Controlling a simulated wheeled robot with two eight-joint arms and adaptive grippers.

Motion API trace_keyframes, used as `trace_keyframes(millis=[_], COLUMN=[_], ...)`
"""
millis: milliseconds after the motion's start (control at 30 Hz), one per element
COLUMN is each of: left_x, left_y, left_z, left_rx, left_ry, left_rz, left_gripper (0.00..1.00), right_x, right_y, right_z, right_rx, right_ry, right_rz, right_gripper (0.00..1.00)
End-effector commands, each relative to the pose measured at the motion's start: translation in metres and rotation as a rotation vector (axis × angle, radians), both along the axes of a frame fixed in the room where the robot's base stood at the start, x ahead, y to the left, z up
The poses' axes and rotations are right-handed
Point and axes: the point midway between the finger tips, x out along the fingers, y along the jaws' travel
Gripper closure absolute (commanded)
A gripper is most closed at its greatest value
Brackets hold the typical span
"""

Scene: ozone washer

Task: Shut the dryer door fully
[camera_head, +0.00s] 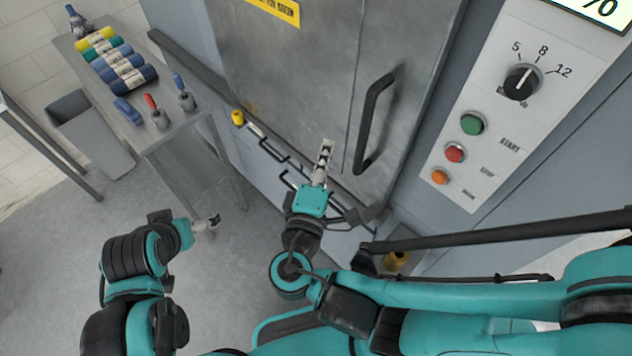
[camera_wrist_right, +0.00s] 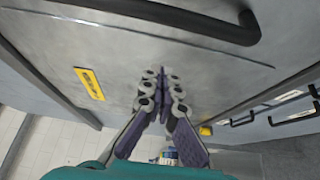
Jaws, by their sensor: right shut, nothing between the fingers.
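The dryer door (camera_head: 290,75) is a large grey metal panel with a yellow label and a long black bar handle (camera_head: 373,125) near its right side. It looks near its frame, but I cannot tell whether a gap remains. My right gripper (camera_head: 325,155) is shut and empty in front of the door's lower part, left of the handle. In the right wrist view its closed fingers (camera_wrist_right: 160,82) point at the door panel (camera_wrist_right: 220,75), with the handle (camera_wrist_right: 190,18) across the top. Contact with the panel is unclear. My left gripper (camera_head: 210,222) is low at left, away from the door; its jaw state is unclear.
A control panel (camera_head: 500,150) with a dial and coloured buttons is right of the door. A metal side table (camera_head: 165,130) at left holds rolled cloths and small tools. A grey bin (camera_head: 90,135) stands beyond it. Black drawer-like handles (camera_head: 272,150) are below the door. Floor at lower left is clear.

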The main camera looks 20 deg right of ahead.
Motion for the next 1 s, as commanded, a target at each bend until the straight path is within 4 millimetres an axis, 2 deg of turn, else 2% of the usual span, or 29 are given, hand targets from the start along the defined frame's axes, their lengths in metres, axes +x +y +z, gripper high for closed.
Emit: trace_keyframes(millis=[300, 500, 700, 933, 1000], left_x=[0.0, 0.0, 0.0, 0.0, 0.0], left_y=[0.0, 0.0, 0.0, 0.0, 0.0], left_z=[0.003, 0.003, 0.003, 0.003, 0.001], left_rx=[0.0, 0.0, 0.0, 0.0, 0.0], left_ry=[0.0, 0.0, 0.0, 0.0, 0.0], left_rz=[0.0, 0.0, 0.0, 0.0, 0.0], left_gripper=[0.0, 0.0, 0.0, 0.0, 0.0], right_x=[-0.041, -0.06, -0.067, -0.067, -0.064], right_y=[0.025, 0.035, 0.038, 0.037, 0.034], right_z=[0.001, 0.0, 0.0, -0.001, -0.007], right_rx=[0.0, 0.0, 0.0, 0.001, 0.009], right_ry=[0.0, 0.0, 0.0, 0.003, 0.024], right_rz=[0.008, 0.004, 0.002, -0.001, -0.009], right_gripper=[1.0, 1.0, 1.0, 1.0, 1.0])
